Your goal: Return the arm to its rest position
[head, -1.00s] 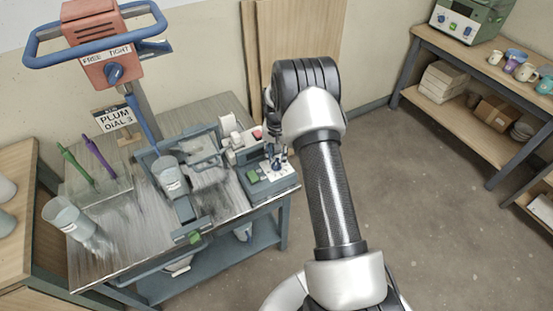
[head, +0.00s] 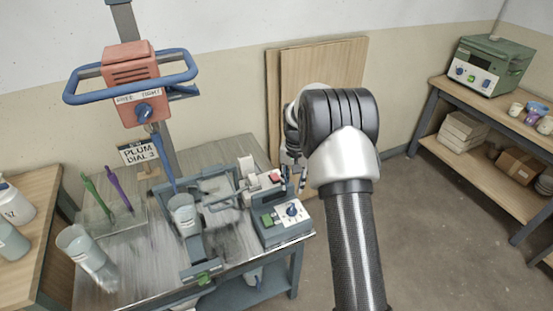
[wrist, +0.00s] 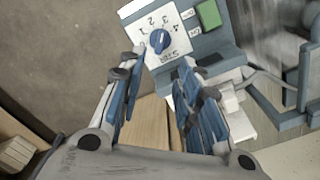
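My gripper (wrist: 155,95) is open in the wrist view, with its two blue-padded fingers apart and nothing between them. Below it the wrist view shows the control box with a blue dial (wrist: 159,41) and a green button (wrist: 209,14). In the head view my arm rises at the right of the workbench and bends over at the top. The gripper is mostly hidden behind the arm there, with only its tips (head: 293,178) showing near the control box (head: 283,220).
The metal workbench (head: 236,270) holds a bucket (head: 184,214) in a clamp frame, another bucket (head: 84,248), and green and purple stirrers. An orange mixer head (head: 136,82) stands over it. A shelf (head: 487,157) stands at the right. Boards (head: 323,72) lean on the wall. The floor between is clear.

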